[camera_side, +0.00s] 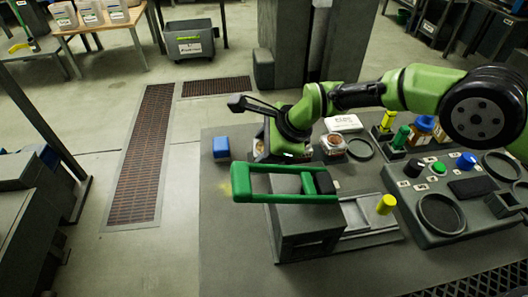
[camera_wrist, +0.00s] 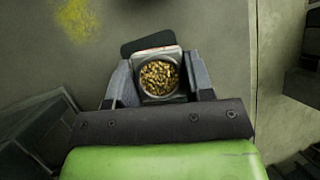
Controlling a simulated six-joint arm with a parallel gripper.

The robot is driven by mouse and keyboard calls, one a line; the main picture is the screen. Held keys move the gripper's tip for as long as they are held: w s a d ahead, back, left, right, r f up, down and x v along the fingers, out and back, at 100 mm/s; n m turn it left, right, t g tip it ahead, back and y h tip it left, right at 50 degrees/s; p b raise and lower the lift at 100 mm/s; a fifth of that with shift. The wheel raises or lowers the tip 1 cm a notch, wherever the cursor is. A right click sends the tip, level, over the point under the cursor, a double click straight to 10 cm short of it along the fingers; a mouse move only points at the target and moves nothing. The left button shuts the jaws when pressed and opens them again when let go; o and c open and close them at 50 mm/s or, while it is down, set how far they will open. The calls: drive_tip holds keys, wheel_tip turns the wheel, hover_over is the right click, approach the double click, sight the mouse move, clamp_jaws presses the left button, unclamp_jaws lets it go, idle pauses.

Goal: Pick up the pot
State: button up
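The pot (camera_wrist: 158,76) is a squarish container with a round opening full of golden-brown grains and a reddish label edge at its far side. In the wrist view it lies between the two grey fingers of my gripper (camera_wrist: 160,88), one close on each side. I cannot tell whether both fingers touch it. In the side view my gripper (camera_side: 262,138) is low over the work table, and only a small part of the pot (camera_side: 259,147) shows behind it.
A second labelled jar (camera_side: 333,144) stands right of my gripper. A machine with a green handle (camera_side: 285,198) is in front. A control panel (camera_side: 450,190) with buttons is at right. The table's left front is clear.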

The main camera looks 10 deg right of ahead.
drive_tip(key=shift+c, duration=0.7)
wheel_tip(320, 180, up, 15)
drive_tip(key=s+d+n+g, duration=0.1)
drive_tip(key=s+d+g, duration=0.2)
drive_tip(key=s+d, duration=1.1)
drive_tip(key=shift+s+a+f, duration=0.3)
drive_tip(key=shift+a+f, duration=0.05)
drive_tip(key=shift+f, duration=1.55)
drive_tip(key=shift+s+a+f, duration=0.25)
drive_tip(key=shift+a+f, duration=0.1)
drive_tip(key=shift+f, duration=1.6)
drive_tip(key=shift+s+a+f, duration=0.3)
drive_tip(key=shift+a+f, duration=0.05)
drive_tip(key=shift+f, duration=1.55)
drive_tip(key=shift+f, duration=0.95)
